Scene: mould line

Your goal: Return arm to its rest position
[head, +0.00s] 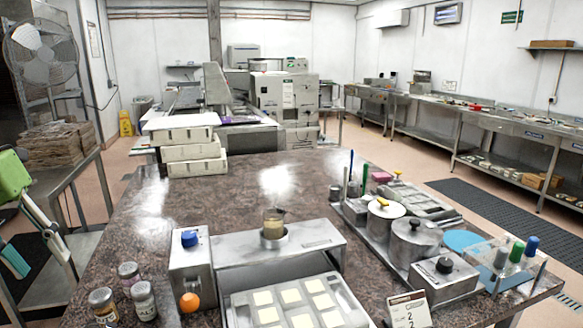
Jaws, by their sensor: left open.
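My left gripper (46,267) is at the left edge of the head view, with part of the green arm above it cut off by the frame. Its two pale teal fingers are spread apart and point down and to the right. Nothing shows between them. It hangs left of the brown stone-topped table (130,225), in front of a steel side table (85,245), and appears clear of both. My right gripper is not in view.
Small jars (143,300) stand at the table's near left corner. A grey box with a blue knob (190,239), a steel stand (320,236) bearing a beaker (273,223), and a moulded tray (240,307) stand nearby. Pots and tools crowd the right side. The table's left middle is clear.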

